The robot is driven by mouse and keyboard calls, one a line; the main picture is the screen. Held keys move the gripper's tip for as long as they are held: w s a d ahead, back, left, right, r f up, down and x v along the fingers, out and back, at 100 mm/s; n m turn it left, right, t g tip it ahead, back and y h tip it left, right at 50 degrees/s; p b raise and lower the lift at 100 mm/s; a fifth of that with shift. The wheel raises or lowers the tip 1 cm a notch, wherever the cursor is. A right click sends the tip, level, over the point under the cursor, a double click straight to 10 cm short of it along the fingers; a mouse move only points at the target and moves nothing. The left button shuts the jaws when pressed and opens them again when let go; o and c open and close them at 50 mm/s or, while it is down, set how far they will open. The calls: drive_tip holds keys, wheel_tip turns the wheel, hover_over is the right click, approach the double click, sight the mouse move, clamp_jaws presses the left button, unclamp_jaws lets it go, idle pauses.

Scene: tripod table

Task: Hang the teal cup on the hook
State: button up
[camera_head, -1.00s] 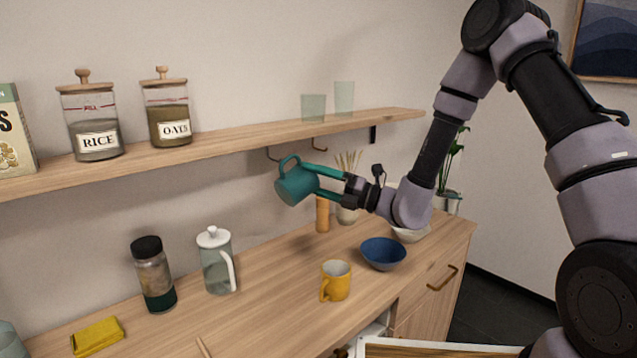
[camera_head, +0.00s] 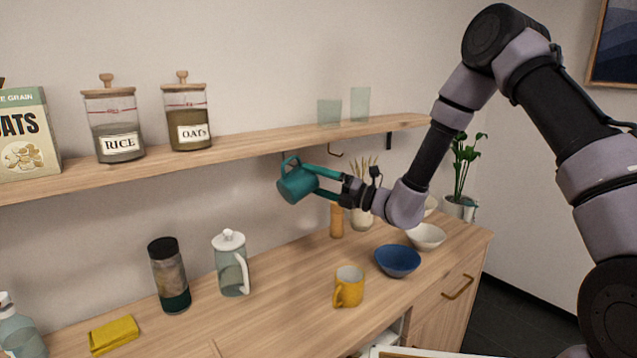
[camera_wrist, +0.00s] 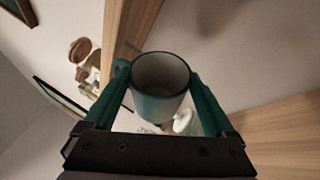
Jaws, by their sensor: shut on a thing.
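The teal cup (camera_head: 298,184) is in the air below the wall shelf, tilted, with its handle on its upper side. My gripper (camera_head: 318,183) is shut on the cup, with its teal fingers on either side of it. In the wrist view the cup (camera_wrist: 160,88) sits between both fingers, its open mouth in sight and its handle to the left. Another hook seems mostly hidden behind the cup's handle.
The wooden shelf (camera_head: 240,146) holds a rice jar (camera_head: 117,125), an oats jar (camera_head: 187,118) and two glasses. On the counter below stand a yellow mug (camera_head: 348,287), a blue bowl (camera_head: 397,261), a white-lidded pitcher (camera_head: 231,264) and a dark-lidded jar (camera_head: 169,276).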

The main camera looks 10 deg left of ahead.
drive_tip(key=shift+w+a+f, duration=0.15)
drive_tip(key=shift+w+a, duration=0.45)
drive_tip(key=shift+a, duration=0.2)
drive_tip(key=shift+f, duration=0.45)
drive_tip(key=o, duration=1.3)
drive_tip(key=shift+d+f, duration=0.1)
drive_tip(key=shift+d, duration=0.05)
